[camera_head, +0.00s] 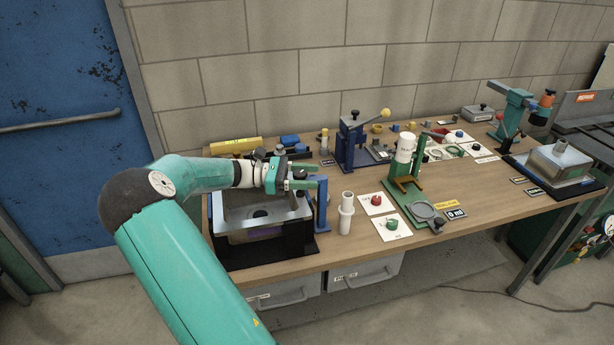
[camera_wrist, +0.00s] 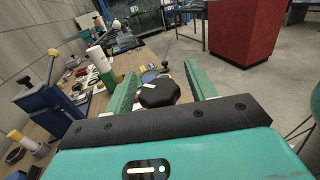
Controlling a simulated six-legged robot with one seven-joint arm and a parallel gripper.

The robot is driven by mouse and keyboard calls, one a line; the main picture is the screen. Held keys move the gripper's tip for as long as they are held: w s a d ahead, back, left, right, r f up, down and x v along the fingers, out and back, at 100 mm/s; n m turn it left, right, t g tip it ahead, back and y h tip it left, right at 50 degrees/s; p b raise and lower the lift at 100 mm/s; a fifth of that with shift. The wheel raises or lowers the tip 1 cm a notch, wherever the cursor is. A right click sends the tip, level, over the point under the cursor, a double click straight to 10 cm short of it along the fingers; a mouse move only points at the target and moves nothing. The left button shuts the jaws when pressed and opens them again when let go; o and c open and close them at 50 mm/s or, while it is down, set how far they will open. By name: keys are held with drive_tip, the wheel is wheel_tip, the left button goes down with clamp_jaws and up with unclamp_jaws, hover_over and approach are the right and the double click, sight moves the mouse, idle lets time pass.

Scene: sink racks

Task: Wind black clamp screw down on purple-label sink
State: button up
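The near-left sink (camera_head: 228,213) is a grey metal block in a black tray, with a blue upright bracket (camera_head: 322,208) at its right side. A dull purple patch shows on its front; I cannot read a label there. My gripper (camera_head: 307,177) is above the right part of this sink, by the bracket top. In the wrist view a black faceted screw knob (camera_wrist: 160,92) lies between the two green fingers of my gripper (camera_wrist: 162,82). The fingers are apart, with a gap visible to the right of the knob. The screw's lower part is hidden.
A blue press (camera_head: 352,140) with a yellow-tipped lever stands behind. A white cylinder (camera_head: 345,214) and cards with red and green knobs stand to the right. A green stand (camera_head: 405,185) is farther right. Another metal block (camera_head: 560,158) sits at the far right.

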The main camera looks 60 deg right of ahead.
drive_tip(key=v, duration=1.3)
drive_tip(key=shift+w, duration=0.4)
drive_tip(key=shift+a, duration=0.15)
